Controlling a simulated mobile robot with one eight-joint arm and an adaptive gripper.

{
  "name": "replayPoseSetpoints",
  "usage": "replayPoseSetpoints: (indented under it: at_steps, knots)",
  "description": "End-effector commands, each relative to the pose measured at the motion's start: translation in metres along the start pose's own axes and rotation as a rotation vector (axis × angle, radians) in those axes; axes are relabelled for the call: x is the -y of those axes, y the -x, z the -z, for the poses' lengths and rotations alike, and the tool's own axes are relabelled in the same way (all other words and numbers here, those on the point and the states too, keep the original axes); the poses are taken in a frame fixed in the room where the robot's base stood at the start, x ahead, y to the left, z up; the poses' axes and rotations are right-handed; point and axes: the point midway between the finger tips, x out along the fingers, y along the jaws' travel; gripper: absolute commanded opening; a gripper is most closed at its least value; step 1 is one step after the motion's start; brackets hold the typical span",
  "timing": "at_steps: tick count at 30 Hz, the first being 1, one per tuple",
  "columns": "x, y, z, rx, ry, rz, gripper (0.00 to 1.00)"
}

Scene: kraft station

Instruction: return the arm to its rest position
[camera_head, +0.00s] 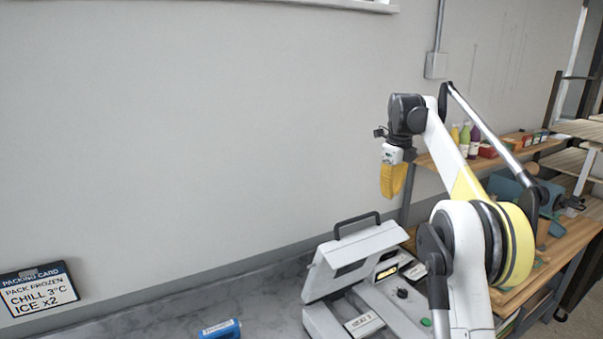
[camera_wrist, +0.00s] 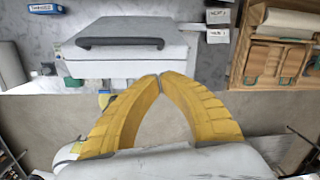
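My arm is raised and folded at the right of the head view, in front of the wall. My gripper (camera_head: 391,194) hangs down from the wrist with its yellow fingers pointing at the floor, above and behind the white machine. In the wrist view the two yellow fingers of my gripper (camera_wrist: 160,76) curve in and their tips meet, with nothing seen between them. The gripper is shut and empty, and it touches nothing that I can see.
A white case-like machine (camera_head: 352,254) with a dark handle stands on the grey marble counter (camera_head: 270,300). A blue box (camera_head: 219,330) lies at the counter's front, and a packing card (camera_head: 38,290) is at the left. Wooden shelves (camera_head: 532,150) with bottles stand at the right.

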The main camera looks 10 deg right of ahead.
Motion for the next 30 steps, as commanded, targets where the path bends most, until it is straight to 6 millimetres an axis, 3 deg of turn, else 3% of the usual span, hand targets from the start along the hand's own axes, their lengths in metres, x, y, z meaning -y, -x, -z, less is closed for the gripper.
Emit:
replayPoseSetpoints:
  at_steps: [5, 8, 14, 17, 23, 30]
  knots:
    - [-0.036, -0.006, 0.007, 0.034, 0.267, 0.039, 0.00]
    - [-0.071, -0.011, 0.019, 0.057, 0.504, 0.081, 0.00]
    - [-0.148, -0.037, 0.060, 0.081, 0.987, 0.184, 0.00]
    - [-0.190, -0.060, 0.088, 0.080, 1.227, 0.245, 0.00]
    - [-0.274, -0.131, 0.153, 0.045, 1.701, 0.379, 0.00]
    - [-0.360, -0.244, 0.234, -0.058, 2.213, 0.547, 0.00]
